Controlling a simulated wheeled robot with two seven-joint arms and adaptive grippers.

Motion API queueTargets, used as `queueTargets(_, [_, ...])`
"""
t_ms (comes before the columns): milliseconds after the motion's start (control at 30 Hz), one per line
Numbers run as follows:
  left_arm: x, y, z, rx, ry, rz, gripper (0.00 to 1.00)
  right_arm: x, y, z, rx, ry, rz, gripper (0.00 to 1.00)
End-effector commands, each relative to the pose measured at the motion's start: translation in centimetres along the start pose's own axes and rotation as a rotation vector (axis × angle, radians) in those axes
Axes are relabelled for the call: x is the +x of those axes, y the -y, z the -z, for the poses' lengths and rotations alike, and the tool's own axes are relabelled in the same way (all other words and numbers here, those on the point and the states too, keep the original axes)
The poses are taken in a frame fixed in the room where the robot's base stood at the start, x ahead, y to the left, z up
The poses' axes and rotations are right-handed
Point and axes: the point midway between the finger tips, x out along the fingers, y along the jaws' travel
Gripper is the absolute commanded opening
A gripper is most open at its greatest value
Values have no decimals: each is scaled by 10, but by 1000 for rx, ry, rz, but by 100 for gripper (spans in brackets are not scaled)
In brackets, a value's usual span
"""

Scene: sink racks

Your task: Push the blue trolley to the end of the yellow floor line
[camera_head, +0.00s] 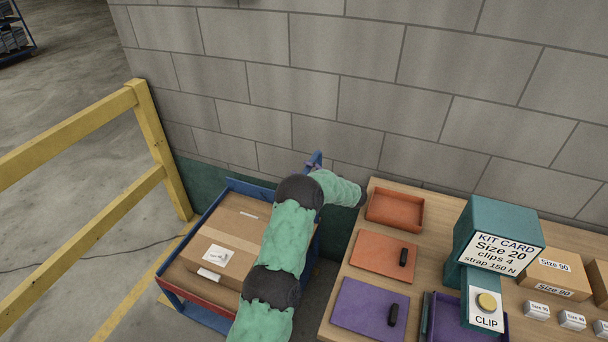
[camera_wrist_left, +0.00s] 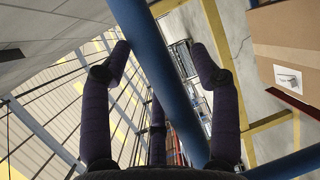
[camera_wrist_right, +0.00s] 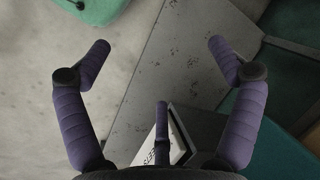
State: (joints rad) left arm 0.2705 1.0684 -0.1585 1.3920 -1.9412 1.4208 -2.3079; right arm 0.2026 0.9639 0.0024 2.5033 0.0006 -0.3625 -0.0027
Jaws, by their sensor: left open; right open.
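The blue trolley (camera_head: 250,188) stands against the wall, left of the workbench, with a large cardboard box (camera_head: 222,240) on it. Its near edge is red. My left arm reaches over it, and my left gripper (camera_wrist_left: 160,55) is open with the trolley's blue handle bar (camera_wrist_left: 158,75) between its fingers; I cannot tell whether they touch it. In the head view the gripper is mostly hidden behind my arm. The yellow floor line (camera_head: 153,283) runs along the trolley's left side; its end is not clear. My right gripper (camera_wrist_right: 160,47) is open and empty, outside the head view.
A yellow railing (camera_head: 150,140) stands left of the trolley. The workbench (camera_head: 345,265) at right holds an orange tray (camera_head: 394,210), mats, a teal kit-card stand (camera_head: 497,235) and small boxes. A block wall (camera_head: 350,90) closes the back. Open concrete floor lies at left.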

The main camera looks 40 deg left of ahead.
Motion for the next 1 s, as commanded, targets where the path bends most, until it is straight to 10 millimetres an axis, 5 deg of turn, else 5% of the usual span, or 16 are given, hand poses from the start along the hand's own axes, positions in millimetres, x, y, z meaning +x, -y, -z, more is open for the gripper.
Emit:
queueTargets(133, [0, 0, 0, 0, 0, 0, 61, 0, 0, 0, 0, 0, 0, 92])
queueTargets(367, [0, 0, 0, 0, -1, 0, 0, 0, 0, 0, 0, 0, 0, 92])
queueTargets(667, [7, -2, 4, 1, -3, 0, 0, -2, 1, 0, 0, 0, 0, 92])
queueTargets(1000, [65, -17, 29, -1, -10, -3, 0, -14, 5, 0, 0, 0, 0, 92])
